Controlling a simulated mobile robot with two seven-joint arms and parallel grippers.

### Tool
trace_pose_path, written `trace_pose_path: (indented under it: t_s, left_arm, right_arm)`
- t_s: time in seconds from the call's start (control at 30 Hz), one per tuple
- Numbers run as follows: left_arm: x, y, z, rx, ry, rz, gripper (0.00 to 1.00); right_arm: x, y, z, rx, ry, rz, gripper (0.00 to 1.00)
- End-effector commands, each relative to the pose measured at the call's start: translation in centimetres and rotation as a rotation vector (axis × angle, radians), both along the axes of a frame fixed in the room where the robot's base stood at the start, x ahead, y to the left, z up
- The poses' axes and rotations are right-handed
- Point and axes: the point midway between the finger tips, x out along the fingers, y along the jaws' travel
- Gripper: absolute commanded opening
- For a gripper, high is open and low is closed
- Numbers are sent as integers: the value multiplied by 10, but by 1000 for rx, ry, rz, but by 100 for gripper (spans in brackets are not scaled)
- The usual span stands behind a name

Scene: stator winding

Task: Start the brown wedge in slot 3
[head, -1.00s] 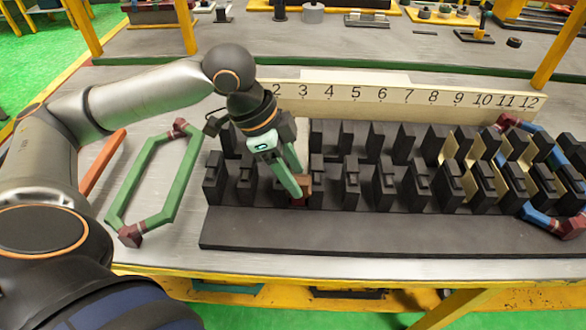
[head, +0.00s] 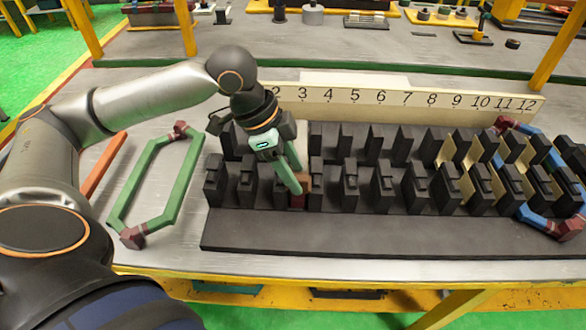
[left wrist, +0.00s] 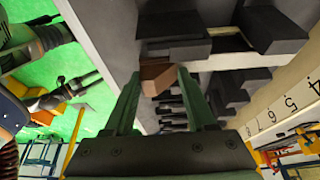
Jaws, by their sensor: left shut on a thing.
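The brown wedge (head: 304,183) is small and held between the fingertips of my left gripper (head: 298,188). It is at the near end of a gap between two black teeth of the stator block (head: 400,233), roughly in line with the number 3. In the left wrist view the wedge (left wrist: 157,76) shows tilted between the two green fingers, close to the dark teeth. A dark red piece (head: 298,202) shows just below the fingertips. I cannot tell whether the wedge's tip is inside the slot. My right gripper is not clearly in view.
A number strip (head: 405,98) runs behind the teeth. A green coil (head: 125,188) with dark red corners lies on the table left of the block. A blue coil (head: 532,213) and yellow liners (head: 467,188) sit in the right-hand slots. An orange bar (head: 105,160) lies far left.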

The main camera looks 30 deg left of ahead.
Motion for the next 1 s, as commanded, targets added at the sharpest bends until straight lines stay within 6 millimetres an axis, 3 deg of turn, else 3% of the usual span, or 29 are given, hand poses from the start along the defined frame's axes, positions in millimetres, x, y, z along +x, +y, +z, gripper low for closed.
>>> trace_pose_path:
  t_s: [0.27, 0.3, 0.6, 1.0]
  left_arm:
    - [5, 4, 0, 1, 2, 2, 1]
    - [5, 4, -1, 1, 2, 2, 58]
    - [5, 3, 0, 1, 0, 1, 91]
    - [5, 3, 0, 1, 1, 0, 91]
  right_arm:
    - [0, 1, 5, 1, 0, 1, 71]
    - [0, 1, 4, 1, 0, 1, 71]
    - [-1, 1, 4, 1, 0, 1, 71]
    - [1, -3, 4, -2, -11, -6, 71]
